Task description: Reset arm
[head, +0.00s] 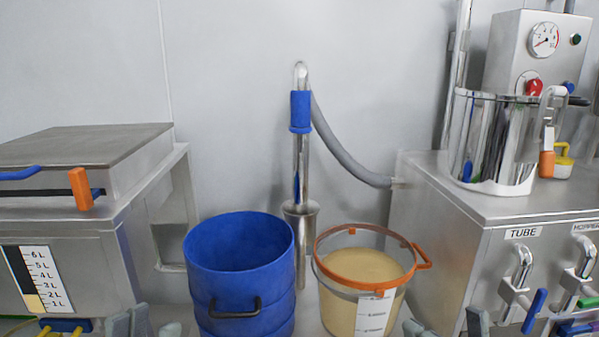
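My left gripper (150,326) shows at the bottom edge of the head view, left of the blue drum (238,285). Only its grey fingertips are in the picture. They stand apart with nothing visible between them, so it looks open. My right gripper (446,326) also shows only as grey fingertips at the bottom edge, in front of the right steel cabinet (450,250). Its tips are wide apart and appear empty. The rest of both grippers and both arms is below the picture.
A clear bucket (340,300) with an orange rim holds beige powder beside the drum. A steel suction lance (301,165) with a grey hose (345,165) stands behind them. A steel pot (490,145) sits on the right cabinet. A lidded steel bin (75,235) stands left.

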